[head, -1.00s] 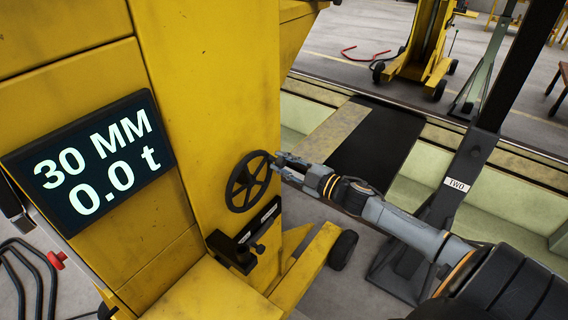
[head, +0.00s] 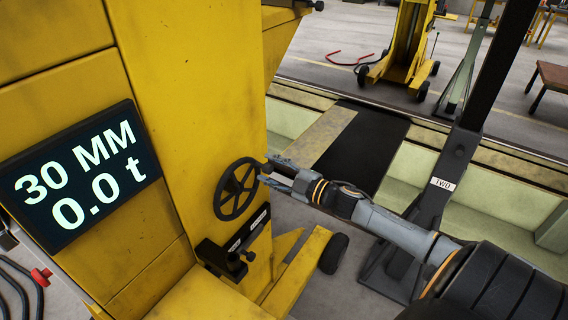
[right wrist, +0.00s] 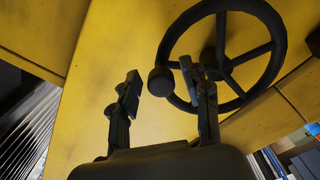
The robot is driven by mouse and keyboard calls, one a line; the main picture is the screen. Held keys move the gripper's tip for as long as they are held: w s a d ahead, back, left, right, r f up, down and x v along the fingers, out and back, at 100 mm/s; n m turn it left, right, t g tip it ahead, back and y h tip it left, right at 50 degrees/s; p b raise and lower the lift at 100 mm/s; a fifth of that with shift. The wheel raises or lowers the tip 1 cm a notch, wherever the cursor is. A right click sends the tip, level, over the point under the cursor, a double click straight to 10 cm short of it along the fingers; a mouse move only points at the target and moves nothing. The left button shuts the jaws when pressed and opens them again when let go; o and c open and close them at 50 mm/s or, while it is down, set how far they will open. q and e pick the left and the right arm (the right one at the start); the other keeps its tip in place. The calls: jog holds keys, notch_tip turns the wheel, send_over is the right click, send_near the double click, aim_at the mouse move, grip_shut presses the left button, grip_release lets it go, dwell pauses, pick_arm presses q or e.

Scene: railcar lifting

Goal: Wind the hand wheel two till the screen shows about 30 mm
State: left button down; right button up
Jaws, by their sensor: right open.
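The screen (head: 78,172) on the yellow jack reads 30 MM and 0.0 t. The black hand wheel (head: 237,188) is on the jack's face, right of the screen. My right gripper (head: 268,170) is at the wheel's right rim. In the right wrist view, the open fingers (right wrist: 160,84) stand on either side of the wheel's round knob (right wrist: 160,82), with the wheel (right wrist: 283,50) behind the right finger. I cannot tell whether a finger touches the wheel. My left gripper is out of view.
A dark stand labelled TWO (head: 442,184) rises behind my right arm. A bracket with a small knob (head: 236,258) juts out below the wheel. Another yellow jack (head: 402,55) stands across the pit, and a brown bench (head: 550,78) is at the far right.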

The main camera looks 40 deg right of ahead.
jog(key=v, duration=1.1)
jog(key=shift+s, duration=0.4)
jog(key=shift+d, duration=0.1)
jog(key=s+d+f+m+g+h+b, duration=0.1)
jog(key=s+d+f+m+h, duration=0.15)
jog(key=f, duration=0.75)
jog(key=s+d+f+m+g+h, duration=0.1)
jog(key=d+f+m+g+h, duration=0.2)
jog(key=f, duration=0.7)
jog(key=s+f+m+g+h+b, duration=0.15)
jog(key=s+f+m, duration=0.45)
jog(key=f, duration=1)
jog(key=s+a+f+g, duration=0.3)
jog(key=s+a+f, duration=0.2)
jog(key=s+f, duration=0.35)
jog(key=s+a+f+g, duration=0.3)
jog(key=s+a+f, duration=0.3)
jog(key=s+f, duration=0.25)
jog(key=s+a+f+g+y+b, duration=0.1)
jog(key=s+a+f+g, duration=0.3)
jog(key=s+a, duration=0.7)
notch_tip(320, 180, down, 3)
jog(key=shift+s+a+r+b, duration=0.1)
jog(key=shift+s+a+b, duration=0.2)
